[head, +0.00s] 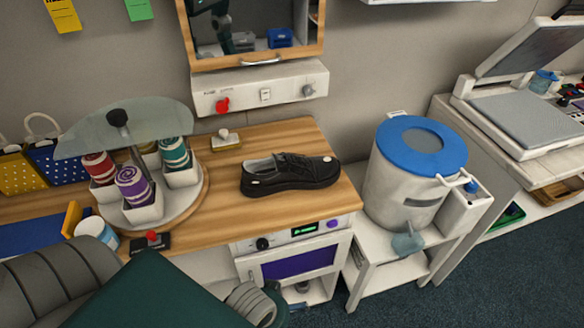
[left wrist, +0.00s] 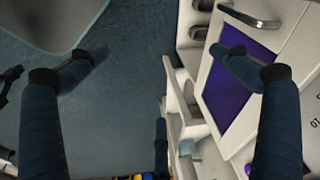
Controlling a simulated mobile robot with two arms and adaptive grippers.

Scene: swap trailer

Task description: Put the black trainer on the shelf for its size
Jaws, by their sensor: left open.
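The black trainer (head: 290,174) sits upright on the wooden worktop (head: 232,208) in the head view, toe to the right. It has small pale marks near its heel and toe. No gripper touches it. My left gripper (left wrist: 160,54) is open and empty in the left wrist view, its two dark blue fingers spread wide apart. Behind its right finger is a white unit with a purple panel (left wrist: 238,75); this panel also shows below the worktop in the head view (head: 299,262). No size shelf can be made out for certain. My right gripper is not in view.
A carousel (head: 180,210) with rolled cloths stands left of the trainer. A small brush (head: 226,140) lies behind it. A white bucket with a blue lid (head: 422,145) stands on a cart to the right. A wood-framed cabinet (head: 257,60) hangs above. Worktop in front of the trainer is clear.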

